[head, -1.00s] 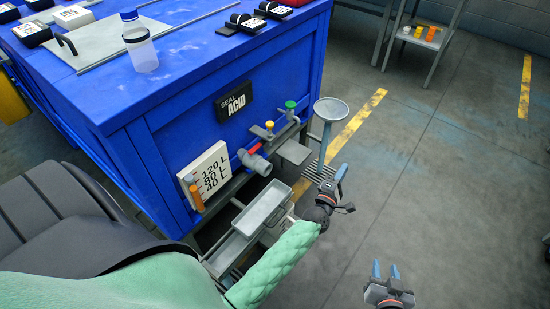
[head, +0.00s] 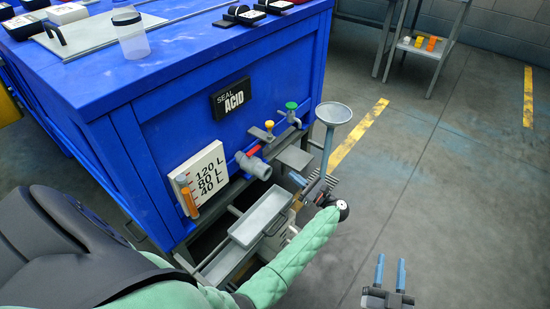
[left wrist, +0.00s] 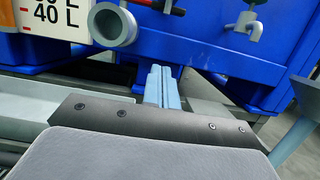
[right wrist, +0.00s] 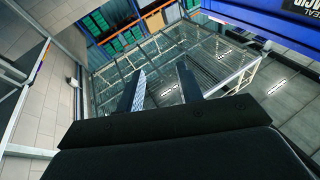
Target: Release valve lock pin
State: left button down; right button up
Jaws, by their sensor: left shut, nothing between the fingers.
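The grey valve pipe (head: 256,167) with a red handle (head: 253,151) juts from the blue tank's front. A yellow knob (head: 268,125), which looks like the lock pin, stands on a small bracket above it. My left gripper (head: 297,179) is in front of the tank, below and right of the valve, apart from it. In the left wrist view its pale blue fingers (left wrist: 161,86) are together and empty, with the pipe mouth (left wrist: 113,24) up and left and the red handle (left wrist: 178,10) at the top edge. My right gripper (head: 390,272) is open and empty over the floor.
A green-topped tap (head: 292,107) is right of the knob. A grey funnel stand (head: 333,114) rises beside the tank corner. A grey tray (head: 261,217) sits below the valve. A level gauge (head: 203,172) is at left. Open floor lies to the right.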

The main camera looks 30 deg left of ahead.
aim_at(270, 136)
dwell(0.3)
